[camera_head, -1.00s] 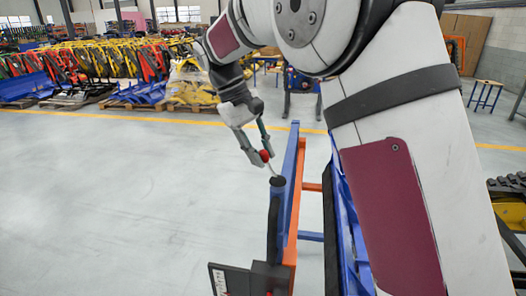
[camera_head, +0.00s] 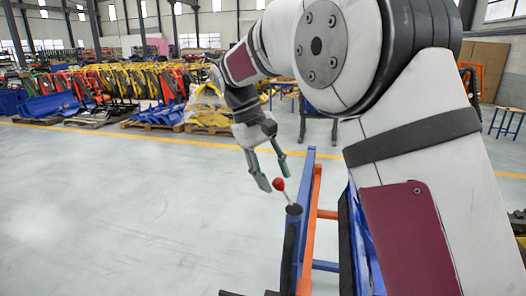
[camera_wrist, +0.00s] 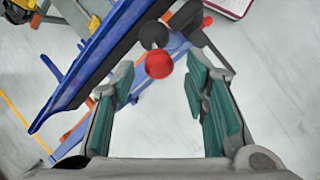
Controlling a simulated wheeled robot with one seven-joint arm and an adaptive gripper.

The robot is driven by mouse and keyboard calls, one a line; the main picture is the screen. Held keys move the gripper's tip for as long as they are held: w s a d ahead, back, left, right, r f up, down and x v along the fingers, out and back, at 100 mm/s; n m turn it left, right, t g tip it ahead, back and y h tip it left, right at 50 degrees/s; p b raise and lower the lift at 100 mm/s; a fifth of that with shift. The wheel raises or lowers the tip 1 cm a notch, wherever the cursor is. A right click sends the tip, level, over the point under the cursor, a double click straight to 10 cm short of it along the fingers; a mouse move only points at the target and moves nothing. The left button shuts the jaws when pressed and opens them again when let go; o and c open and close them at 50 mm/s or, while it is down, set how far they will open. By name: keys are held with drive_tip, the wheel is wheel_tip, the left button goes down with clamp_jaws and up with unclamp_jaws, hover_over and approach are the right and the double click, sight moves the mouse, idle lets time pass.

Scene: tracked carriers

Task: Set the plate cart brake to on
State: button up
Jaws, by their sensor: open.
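The plate cart is a blue and orange frame (camera_head: 311,202) below my arm in the head view. A thin lever with a red ball knob (camera_head: 279,184) rises from the dark cap (camera_head: 293,209) of its near blue post and leans to the left. My gripper (camera_head: 274,180) is open around the knob, with one finger on each side. In the wrist view the red knob (camera_wrist: 159,65) lies between the green-padded fingers (camera_wrist: 160,76), near their tips, with gaps on both sides. The lever's lower end is mostly hidden there.
My arm covers much of the right side of the head view. Bare grey floor (camera_head: 130,200) lies left of the cart. Blue, yellow and red equipment (camera_head: 110,88) stands behind a yellow floor line. A table (camera_head: 507,118) stands at far right.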

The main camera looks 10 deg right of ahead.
drive_tip(key=v, duration=1)
drive_tip(key=shift+a+r, duration=0.1)
drive_tip(key=shift+r, duration=0.05)
drive_tip(key=s+d+r+m+t+y, duration=0.1)
drive_tip(key=s+d+t, duration=0.1)
drive_tip(key=s+d, duration=0.4)
drive_tip(key=s+d+r+m+t+y, duration=0.15)
drive_tip(key=s+d, duration=0.25)
drive_tip(key=s, duration=0.5)
drive_tip(key=s+d+f+m+t+y, duration=0.1)
drive_tip(key=s+f+t, duration=0.3)
drive_tip(key=s+f, duration=0.6)
drive_tip(key=s+d+m, duration=0.1)
drive_tip(key=s, duration=0.3)
drive_tip(key=shift+s+d, duration=0.2)
drive_tip(key=shift+y, duration=0.25)
